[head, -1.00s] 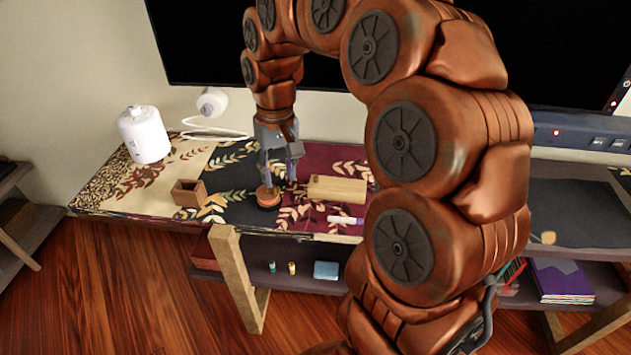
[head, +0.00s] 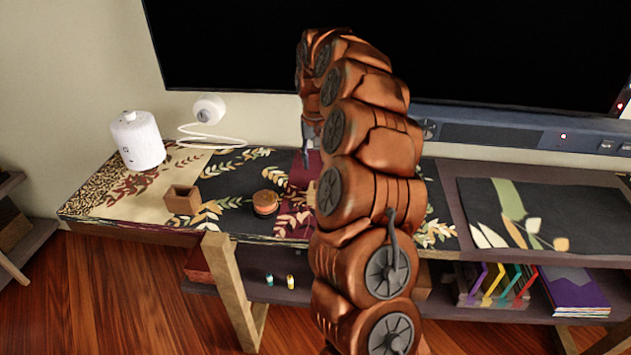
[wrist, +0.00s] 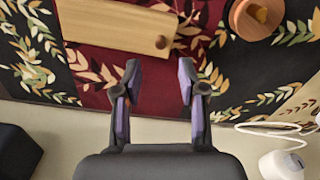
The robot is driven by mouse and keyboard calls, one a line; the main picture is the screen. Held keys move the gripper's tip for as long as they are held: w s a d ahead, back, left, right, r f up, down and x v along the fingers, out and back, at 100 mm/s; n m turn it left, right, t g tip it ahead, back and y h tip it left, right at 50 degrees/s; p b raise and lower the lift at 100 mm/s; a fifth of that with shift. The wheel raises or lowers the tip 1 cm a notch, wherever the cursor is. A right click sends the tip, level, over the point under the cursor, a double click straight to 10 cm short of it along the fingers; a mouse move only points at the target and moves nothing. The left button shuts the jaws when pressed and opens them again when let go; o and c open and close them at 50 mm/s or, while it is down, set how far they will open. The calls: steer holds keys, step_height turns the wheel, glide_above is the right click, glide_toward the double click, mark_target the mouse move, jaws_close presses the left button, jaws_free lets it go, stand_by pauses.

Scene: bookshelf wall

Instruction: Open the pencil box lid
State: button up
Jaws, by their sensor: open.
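The pencil box is a long pale wooden box (wrist: 115,24) at the top left of the wrist view, with a small knob (wrist: 161,42) near its right end. Its top looks closed. In the head view only a sliver of the box (head: 311,193) shows beside my arm; the rest is hidden. My gripper (wrist: 158,78) is open and empty, with its two fingers apart below the knob end in the wrist view, not around the box. In the head view the gripper (head: 308,150) is partly hidden behind my arm, above the back of the shelf top.
A round wooden container (head: 265,203) stands left of the box, with a square wooden cup (head: 182,200) farther left. A white cylinder (head: 137,140) and a white corded device (head: 209,109) are at the back left. The screen (head: 400,50) rises behind.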

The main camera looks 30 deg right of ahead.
mark_target(316, 182)
step_height(316, 182, down, 7)
stand_by(0.4)
jaws_close()
stand_by(0.6)
